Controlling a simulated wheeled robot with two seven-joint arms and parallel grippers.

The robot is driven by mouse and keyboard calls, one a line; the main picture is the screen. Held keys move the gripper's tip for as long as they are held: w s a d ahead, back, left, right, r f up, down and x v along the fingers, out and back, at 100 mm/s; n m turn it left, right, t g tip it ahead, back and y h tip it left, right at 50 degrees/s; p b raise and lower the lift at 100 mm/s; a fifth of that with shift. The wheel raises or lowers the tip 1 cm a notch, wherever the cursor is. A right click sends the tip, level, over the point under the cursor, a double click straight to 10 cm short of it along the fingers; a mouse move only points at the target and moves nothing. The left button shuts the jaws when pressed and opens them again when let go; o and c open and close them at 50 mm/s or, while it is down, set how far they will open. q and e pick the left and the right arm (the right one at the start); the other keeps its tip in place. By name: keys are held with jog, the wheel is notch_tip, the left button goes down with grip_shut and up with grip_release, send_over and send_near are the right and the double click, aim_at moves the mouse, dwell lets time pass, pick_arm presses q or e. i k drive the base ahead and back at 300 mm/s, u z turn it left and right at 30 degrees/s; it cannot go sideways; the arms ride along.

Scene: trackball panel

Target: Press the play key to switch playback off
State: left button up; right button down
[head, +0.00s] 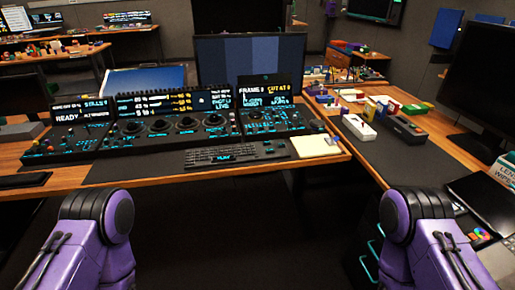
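The trackball panel (180,127) is a long dark console with cyan lettering, several round trackballs and lit displays, standing on the wooden desk. Its left display (78,110) reads READY. Its right display (266,94) seems to read FRAME and CUT AT, with digits too small to be sure of. A dark keyboard (236,154) lies in front of the panel. A wide key with cyan lettering (223,160) on its front row may be the play key; the word is hard to read. Only purple links of my two arms show at the bottom corners. Both grippers are out of view.
A pale notepad (316,146) lies right of the keyboard. A large monitor (250,60) stands behind the panel. Small boxes and a white device (358,127) sit on the right desk, near a dark monitor (484,82). The space before the keyboard is clear.

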aim_at(232, 158)
jog(key=u, duration=0.2)
jog(key=i, duration=1.1)
jog(key=u, duration=0.7)
